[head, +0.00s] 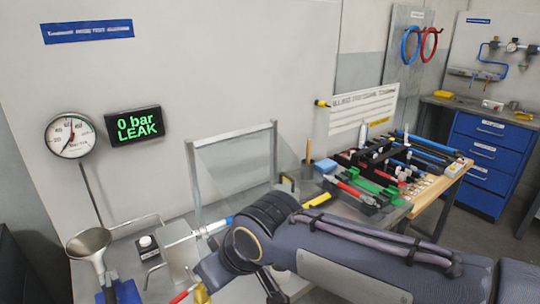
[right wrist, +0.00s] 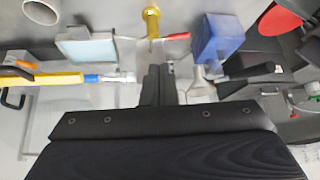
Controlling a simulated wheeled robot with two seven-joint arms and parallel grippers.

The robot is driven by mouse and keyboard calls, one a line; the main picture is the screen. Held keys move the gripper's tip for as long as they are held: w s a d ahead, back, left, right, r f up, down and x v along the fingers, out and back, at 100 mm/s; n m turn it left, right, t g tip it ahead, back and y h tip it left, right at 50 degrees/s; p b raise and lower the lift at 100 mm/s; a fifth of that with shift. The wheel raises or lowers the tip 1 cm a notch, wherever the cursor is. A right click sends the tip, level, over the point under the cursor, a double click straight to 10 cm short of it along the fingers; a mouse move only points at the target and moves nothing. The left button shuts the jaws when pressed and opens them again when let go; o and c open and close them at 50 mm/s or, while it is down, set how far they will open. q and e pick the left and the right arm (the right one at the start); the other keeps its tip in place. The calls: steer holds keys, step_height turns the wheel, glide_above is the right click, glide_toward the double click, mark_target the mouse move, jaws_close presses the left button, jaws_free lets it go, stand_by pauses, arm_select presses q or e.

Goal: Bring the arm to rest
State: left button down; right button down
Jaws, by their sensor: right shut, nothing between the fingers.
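My right arm (head: 370,260) reaches in from the right edge of the head view and crosses low over the front of the bench. Its gripper is hidden by the arm or out of frame there. In the right wrist view my right gripper (right wrist: 158,82) has its two dark fingers together, with nothing between them. The fingers point toward the bench top and the tools on it. My left gripper is in neither view.
The bench holds a funnel (head: 90,243), a metal frame (head: 190,180) with a clear panel, and a tool rack. A yellow-handled tool (right wrist: 45,78) and a blue block (right wrist: 218,40) lie near my fingers.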

steer(key=s+d+f+m, duration=0.2)
steer(key=d+m, duration=0.4)
steer(key=d, duration=1.8)
steer(key=s+d+f+m+t+h, duration=0.1)
steer(key=s+d+f+m+t, duration=0.1)
steer(key=s+d+f+m, duration=0.4)
steer(key=s+d+f, duration=0.1)
steer(key=s+d, duration=0.1)
steer(key=s, duration=0.3)
steer(key=shift+d+f+h+p, duration=0.15)
steer(key=shift+d+h+p, duration=0.15)
steer(key=shift+d+p, duration=0.1)
